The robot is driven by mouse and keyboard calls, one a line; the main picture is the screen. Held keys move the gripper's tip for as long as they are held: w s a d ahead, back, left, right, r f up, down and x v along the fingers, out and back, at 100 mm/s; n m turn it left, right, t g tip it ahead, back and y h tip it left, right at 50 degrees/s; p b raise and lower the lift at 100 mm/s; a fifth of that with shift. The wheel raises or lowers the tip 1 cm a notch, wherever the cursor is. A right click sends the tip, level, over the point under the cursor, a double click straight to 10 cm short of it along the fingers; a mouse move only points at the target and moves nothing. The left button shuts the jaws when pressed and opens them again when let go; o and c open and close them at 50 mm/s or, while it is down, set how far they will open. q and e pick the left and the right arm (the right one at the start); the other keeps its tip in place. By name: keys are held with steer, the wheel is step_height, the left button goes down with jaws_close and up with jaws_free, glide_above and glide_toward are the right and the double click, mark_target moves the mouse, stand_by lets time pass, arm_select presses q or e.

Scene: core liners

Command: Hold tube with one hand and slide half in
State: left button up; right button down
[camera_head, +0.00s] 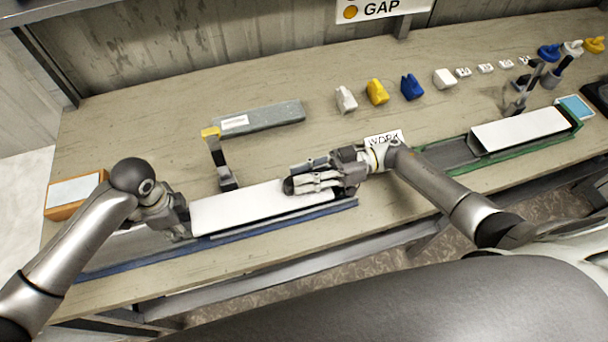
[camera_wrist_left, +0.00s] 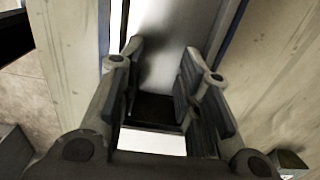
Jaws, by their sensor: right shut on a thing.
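A long white tube (camera_head: 245,210) lies along a blue-edged rail tray (camera_head: 290,222) at the front left of the bench. My right gripper (camera_head: 312,183) is shut on the right end of the tube; its fingers hide that end. My left gripper (camera_head: 178,218) is low over the tray at the tube's left end. In the left wrist view its fingers (camera_wrist_left: 162,75) stand apart, with a dark gap between them and a pale surface beyond. I cannot tell whether they touch the tube. A second white piece (camera_head: 520,130) lies in a green-edged tray (camera_head: 540,152) at the right.
A grey bar (camera_head: 262,118) with a label lies behind the tube. A dark upright post with a yellow top (camera_head: 212,134) stands near the tray. An orange box (camera_head: 72,196) is at the far left. Several small coloured pieces (camera_head: 377,92) line the back. Bench room between is clear.

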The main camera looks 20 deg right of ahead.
arm_select(q)
steer(key=shift+a, duration=1)
arm_select(e)
steer(key=shift+s+f, duration=0.1)
steer(key=shift+f, duration=0.1)
steer(key=c, duration=1.3)
jaws_free()
arm_select(q)
step_height(320, 180, up, 9)
arm_select(e)
steer(key=shift+o, duration=0.2)
steer(key=shift+r, duration=0.1)
steer(key=shift+d, duration=0.25)
steer(key=d, duration=1.1)
steer(key=shift+d, duration=0.3)
arm_select(q)
steer(key=shift+f, duration=0.1)
